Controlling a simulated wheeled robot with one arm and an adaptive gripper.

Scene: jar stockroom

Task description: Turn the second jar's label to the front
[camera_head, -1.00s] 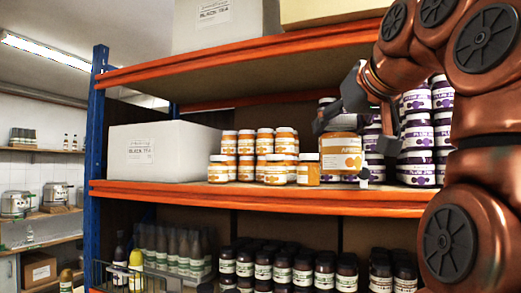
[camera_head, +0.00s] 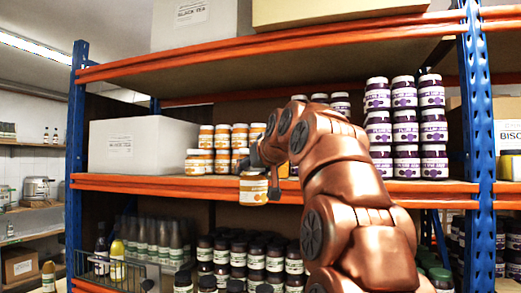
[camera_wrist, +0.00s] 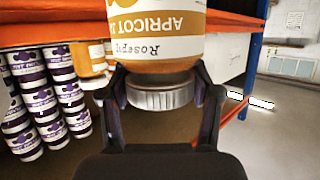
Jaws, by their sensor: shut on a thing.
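My gripper (camera_head: 256,165) is shut on the lid of an apricot jam jar (camera_head: 253,191). The jar hangs upright in front of the middle shelf's orange edge, its white and orange label partly facing the head camera. In the wrist view the held jar (camera_wrist: 155,40) appears upside down, its "APRICOT" label toward the camera, and the fingers (camera_wrist: 160,97) flank its grey lid. Other apricot jars (camera_head: 195,162) stand stacked on the shelf left of my gripper. My arm hides part of the row, so I cannot tell every jar's place.
A white box (camera_head: 140,146) stands left of the apricot jars. Purple-labelled plum jars (camera_head: 405,130) are stacked at the right, beside a blue post (camera_head: 480,110). Dark jars (camera_head: 238,255) and bottles (camera_head: 150,238) fill the shelf below. Open space lies before the shelf.

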